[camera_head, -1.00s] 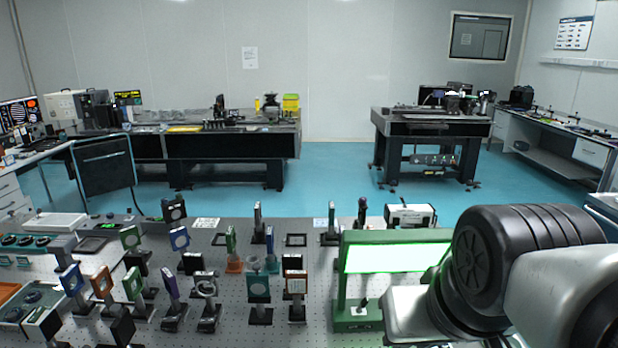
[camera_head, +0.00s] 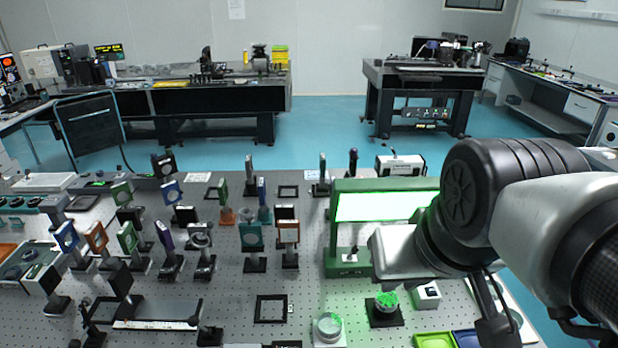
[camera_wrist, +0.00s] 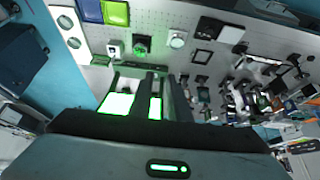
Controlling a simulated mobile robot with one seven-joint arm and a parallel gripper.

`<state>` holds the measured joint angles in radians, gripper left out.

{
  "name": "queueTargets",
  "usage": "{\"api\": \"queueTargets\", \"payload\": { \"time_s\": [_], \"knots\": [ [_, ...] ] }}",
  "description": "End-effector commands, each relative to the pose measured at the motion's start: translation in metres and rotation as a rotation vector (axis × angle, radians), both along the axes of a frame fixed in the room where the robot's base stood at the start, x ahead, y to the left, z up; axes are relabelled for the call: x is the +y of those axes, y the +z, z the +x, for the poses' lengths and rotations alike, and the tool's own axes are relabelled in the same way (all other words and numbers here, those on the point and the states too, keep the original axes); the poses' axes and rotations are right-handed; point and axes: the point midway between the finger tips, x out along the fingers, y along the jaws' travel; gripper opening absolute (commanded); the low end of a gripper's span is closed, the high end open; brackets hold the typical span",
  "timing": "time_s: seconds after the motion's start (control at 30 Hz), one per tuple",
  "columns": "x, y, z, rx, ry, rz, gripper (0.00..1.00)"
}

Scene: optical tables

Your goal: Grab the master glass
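No label marks the master glass. Two round glass-like pieces stand at the front: a clear disc (camera_head: 328,325) on a pale square base and a green-tinted disc (camera_head: 385,303) on a black base. In the wrist view the clear disc (camera_wrist: 176,39) and the green-tinted disc (camera_wrist: 141,44) lie beyond my fingers. My gripper (camera_wrist: 153,78) appears open and empty, with the lit panel showing between its two dark fingers. It is above the table and apart from both discs.
A green frame with a bright lit panel (camera_head: 385,206) stands close beside my arm. Many upright optic mounts (camera_head: 250,237) crowd the left. A small white box (camera_head: 427,294), a green tray (camera_head: 434,340) and an empty black square frame (camera_head: 271,308) are near the front.

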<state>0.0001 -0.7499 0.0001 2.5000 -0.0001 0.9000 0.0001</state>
Motion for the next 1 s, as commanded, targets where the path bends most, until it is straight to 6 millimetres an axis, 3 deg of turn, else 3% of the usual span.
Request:
{"api": "queueTargets", "payload": {
  "time_s": [0.3,0.47,0.6,0.8,1.0],
  "knots": [
    [0.0,0.0,0.0,0.0,0.0,0.0,0.18],
    [0.003,-0.008,0.008,0.027,0.013,0.008,0.45],
    [0.013,-0.031,0.039,0.121,0.053,0.027,0.69],
    [0.036,-0.086,0.106,0.305,0.117,0.025,0.7],
    [0.057,-0.14,0.156,0.44,0.158,-0.019,0.7]
  ]
}}
